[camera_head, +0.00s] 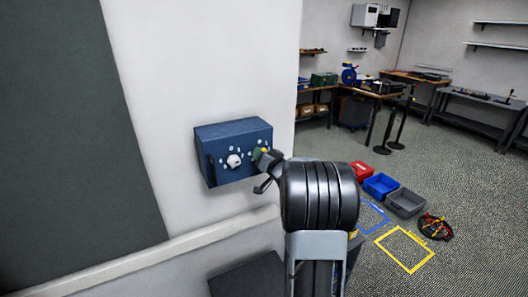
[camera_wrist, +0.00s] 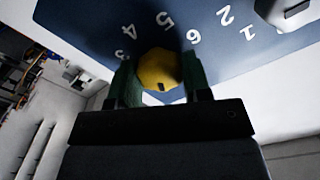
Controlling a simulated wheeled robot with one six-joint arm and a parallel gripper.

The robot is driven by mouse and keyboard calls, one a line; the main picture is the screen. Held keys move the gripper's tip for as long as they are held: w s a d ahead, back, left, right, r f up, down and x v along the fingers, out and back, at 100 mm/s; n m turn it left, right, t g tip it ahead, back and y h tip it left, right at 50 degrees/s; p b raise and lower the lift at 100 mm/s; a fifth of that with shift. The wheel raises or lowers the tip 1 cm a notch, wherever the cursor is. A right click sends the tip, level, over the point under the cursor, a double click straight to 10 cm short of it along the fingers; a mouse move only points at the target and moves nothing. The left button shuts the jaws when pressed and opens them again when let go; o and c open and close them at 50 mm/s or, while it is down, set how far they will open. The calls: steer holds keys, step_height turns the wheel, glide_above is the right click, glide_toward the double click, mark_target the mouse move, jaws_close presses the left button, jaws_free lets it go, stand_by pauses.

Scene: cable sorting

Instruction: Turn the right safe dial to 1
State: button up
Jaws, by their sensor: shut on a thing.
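A blue safe box (camera_head: 212,138) is fixed on the white wall, with two dials on its front. The right dial is a yellow knob (camera_wrist: 158,68), mostly hidden by my gripper in the head view. My gripper (camera_head: 262,154) is shut on it, with a dark green finger on each side in the wrist view (camera_wrist: 155,85). A small dark mark shows on the knob's lower edge there. The left dial is a white knob (camera_head: 233,161), partly in the wrist view (camera_wrist: 292,14).
Red (camera_head: 362,171), blue (camera_head: 380,185) and grey (camera_head: 405,203) bins stand on the floor at right, near a yellow floor outline (camera_head: 404,250) and a cable coil (camera_head: 435,227). Workbenches stand at the back. A wall rail (camera_head: 150,250) runs below the safe.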

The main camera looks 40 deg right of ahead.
steer(key=shift+m+p, duration=0.65)
steer(key=shift+m, duration=0.95)
steer(key=o, duration=0.9)
steer(key=s+b, duration=0.1)
steer(key=s, duration=0.3)
steer(key=s+a+b, duration=0.1)
steer(key=s, duration=0.8)
steer(key=shift+s+a+b, duration=0.35)
steer(key=shift+a+b, duration=0.05)
